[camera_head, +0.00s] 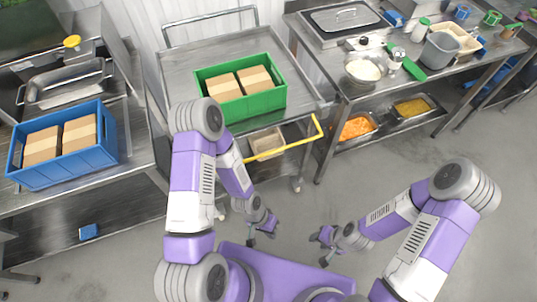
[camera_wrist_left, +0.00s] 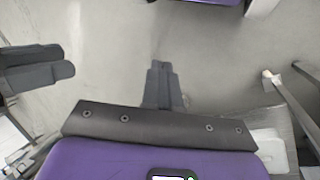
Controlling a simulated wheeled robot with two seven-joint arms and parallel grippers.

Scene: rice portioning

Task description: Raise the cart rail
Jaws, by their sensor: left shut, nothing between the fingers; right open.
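The metal cart (camera_head: 180,75) stands at the upper middle of the head view, with a green crate on its top. Its yellow rail (camera_head: 285,148) hangs at the front, below the level of the cart top, and my left arm hides part of that area. My left gripper (camera_head: 262,232) is shut and empty, in front of the cart and apart from the rail. Its closed fingers also show in the left wrist view (camera_wrist_left: 162,80). My right gripper (camera_head: 326,240) is open and empty, to the right of the left one, over the floor.
The green crate (camera_head: 243,112) holds two brown boxes. A tan bin (camera_head: 266,142) sits under the cart top. A blue crate (camera_head: 62,170) stands on the left counter. A steel table (camera_head: 345,92) with a rice bowl (camera_head: 363,71) stands to the right. Grey floor lies clear in front.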

